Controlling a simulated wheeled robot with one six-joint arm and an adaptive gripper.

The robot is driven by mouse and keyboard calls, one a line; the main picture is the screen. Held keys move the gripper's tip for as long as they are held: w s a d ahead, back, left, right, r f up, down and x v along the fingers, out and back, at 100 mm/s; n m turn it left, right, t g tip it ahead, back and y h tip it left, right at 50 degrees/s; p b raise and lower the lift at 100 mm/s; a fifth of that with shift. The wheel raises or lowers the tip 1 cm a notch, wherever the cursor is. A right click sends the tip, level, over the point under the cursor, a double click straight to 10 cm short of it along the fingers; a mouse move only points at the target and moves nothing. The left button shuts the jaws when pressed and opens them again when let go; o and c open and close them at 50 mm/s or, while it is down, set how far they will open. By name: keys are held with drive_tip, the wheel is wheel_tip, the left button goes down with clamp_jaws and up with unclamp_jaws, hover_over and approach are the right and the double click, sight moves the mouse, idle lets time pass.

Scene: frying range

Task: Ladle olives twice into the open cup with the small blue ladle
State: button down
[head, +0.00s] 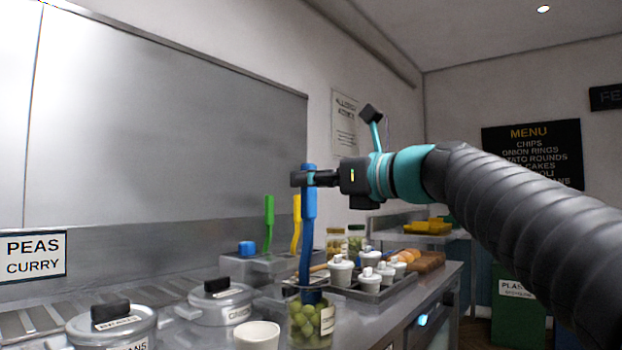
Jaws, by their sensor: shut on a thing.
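My gripper (305,179) is shut on the upper handle of the blue ladle (306,240). The ladle hangs upright, its lower end inside the clear olive jar (326,338). Its bowl is largely hidden by the jar wall and the green olives (305,318). The open cup (257,335) is white and stands just left of the jar, near the bottom edge of the head view. Its inside is only partly visible, so I cannot tell what it holds.
Lidded pots (112,325) stand at the left. Lidded white cups (341,271) sit in a tray behind the jar. A green utensil (268,222) and a yellow one (296,222) stand upright at the back. Bread (411,255) lies on a board farther right.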

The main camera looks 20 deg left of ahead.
drive_tip(key=shift+r+p, duration=1.7)
drive_tip(key=shift+r, duration=0.3)
drive_tip(key=shift+r, duration=2.9)
drive_tip(key=c, duration=1.6)
unclamp_jaws()
clamp_jaws()
